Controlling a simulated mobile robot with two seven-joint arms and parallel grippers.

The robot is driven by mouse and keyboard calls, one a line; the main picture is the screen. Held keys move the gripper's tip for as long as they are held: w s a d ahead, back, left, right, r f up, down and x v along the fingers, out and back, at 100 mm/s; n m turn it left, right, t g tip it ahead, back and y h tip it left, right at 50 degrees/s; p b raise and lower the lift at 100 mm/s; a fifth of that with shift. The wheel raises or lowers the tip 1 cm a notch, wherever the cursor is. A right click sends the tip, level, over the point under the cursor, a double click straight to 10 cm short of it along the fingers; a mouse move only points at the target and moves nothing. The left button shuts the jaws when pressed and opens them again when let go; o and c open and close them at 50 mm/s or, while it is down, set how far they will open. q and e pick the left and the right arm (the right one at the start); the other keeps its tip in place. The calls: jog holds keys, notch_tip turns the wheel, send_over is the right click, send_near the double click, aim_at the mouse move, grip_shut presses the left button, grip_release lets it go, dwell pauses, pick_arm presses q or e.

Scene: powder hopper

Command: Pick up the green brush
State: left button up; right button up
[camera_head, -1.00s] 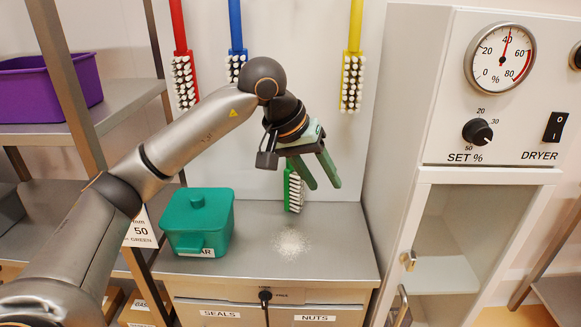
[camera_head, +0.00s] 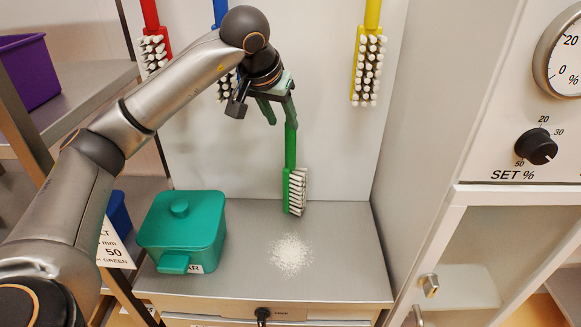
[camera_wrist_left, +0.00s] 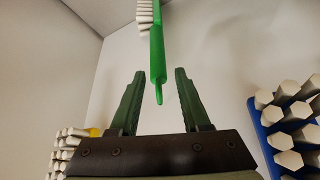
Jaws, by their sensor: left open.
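The green brush (camera_head: 291,145) is upright at the back of the grey cabinet top, handle up and white bristles low. I cannot tell whether it hangs or stands. My left gripper (camera_head: 279,112) is open at the upper part of the handle, and one finger overlaps the handle in the head view. In the left wrist view, the brush (camera_wrist_left: 157,55) appears upside down, its handle end pointing toward my open left gripper (camera_wrist_left: 160,75) and lying in line with the gap between the fingers. The fingers are not closed on it. My right gripper is not in view.
A red brush (camera_head: 155,52), a blue brush (camera_head: 225,85) and a yellow brush (camera_head: 368,65) hang along the wall. A teal lidded box (camera_head: 183,230) and a white powder pile (camera_head: 290,254) are on the cabinet top (camera_head: 345,270). A dryer cabinet (camera_head: 420,120) stands right.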

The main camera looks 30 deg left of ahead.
aim_at(288, 130)
pick_arm(q)
jog(key=p+x, duration=0.1)
jog(key=x, duration=0.6)
jog(key=shift+w+d+f, duration=0.15)
jog(key=shift+f, duration=0.15)
jog(key=shift+c, duration=0.4)
grip_shut()
jog(key=shift+r, duration=0.1)
dwell(0.6)
